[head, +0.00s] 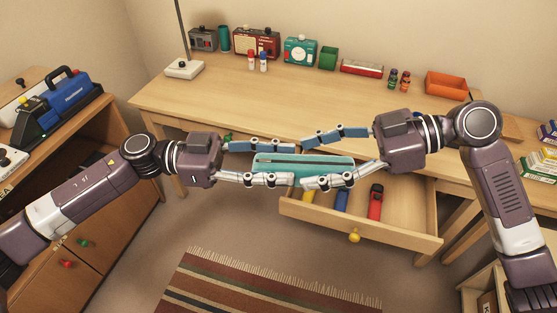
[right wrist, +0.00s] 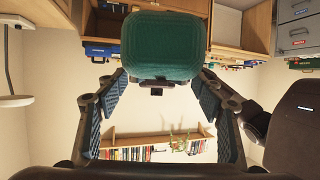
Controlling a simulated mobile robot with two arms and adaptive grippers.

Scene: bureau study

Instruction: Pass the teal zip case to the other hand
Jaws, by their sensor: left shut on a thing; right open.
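The teal zip case (head: 303,162) is held level in the air in front of the desk, between my two hands. My left gripper (head: 291,164) is shut on its left part, with one finger above and one below it in the head view. My right gripper (head: 306,162) is open, and its fingers reach along both sides of the case's right part. In the right wrist view the case (right wrist: 165,45) shows end-on between and beyond the spread fingers of the right gripper (right wrist: 163,78).
Below the hands an open desk drawer (head: 410,228) holds a red item (head: 375,203), a blue one (head: 341,201) and a yellow one. The desk top (head: 230,95) has a radio, a clock, boxes and an orange tray (head: 449,84) along its back. A striped rug (head: 265,285) lies below.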

